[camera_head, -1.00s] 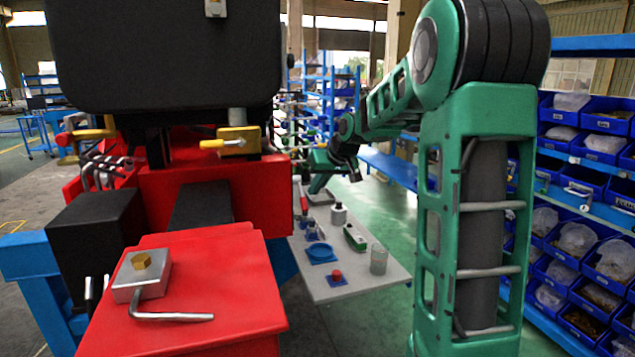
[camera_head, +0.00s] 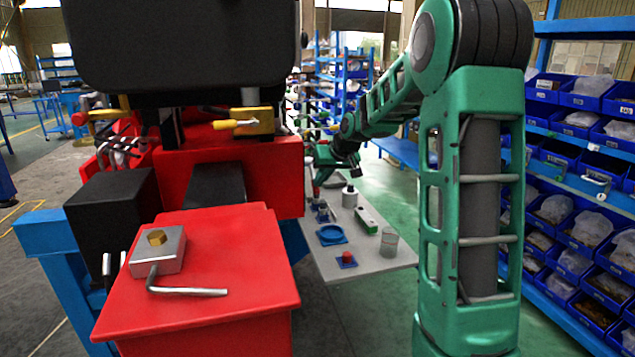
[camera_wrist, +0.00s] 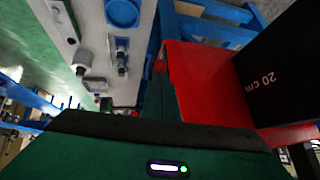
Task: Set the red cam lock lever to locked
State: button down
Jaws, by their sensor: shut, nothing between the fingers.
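A slim upright red piece (camera_head: 316,187), which looks like the red cam lock lever, stands at the far left of the grey table (camera_head: 375,262) in the head view. It is small and partly covered, so I cannot tell its setting. My gripper (camera_head: 320,168) is shut and empty, just above that far end of the table. I cannot tell whether it touches the red piece. In the wrist view my green hand fills the bottom, and I cannot make out the red lever.
The red machine (camera_head: 230,265) stands close on the left. Blue bin shelves (camera_head: 580,170) are at right.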

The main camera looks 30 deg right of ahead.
jog(key=shift+f, duration=0.15)
jog(key=shift+w+d+f, duration=0.1)
jog(key=shift+w+f, duration=0.1)
jog(key=shift+f, duration=0.35)
jog(key=shift+w+d+f, duration=0.1)
jog(key=shift+w+f, duration=0.05)
jog(key=shift+f, duration=0.4)
jog(key=shift+x, duration=1.2)
jog(key=shift+w+d+f, duration=0.35)
jog(key=shift+w+f, duration=0.4)
jog(key=shift+w, duration=0.1)
jog(key=shift+w+d+f, duration=0.3)
jog(key=shift+w+f, duration=0.4)
jog(key=shift+w, duration=0.15)
jog(key=shift+s, duration=0.1)
jog(key=s+a, duration=0.1)
jog(key=s, duration=1.2)
jog(key=shift+s, duration=0.35)
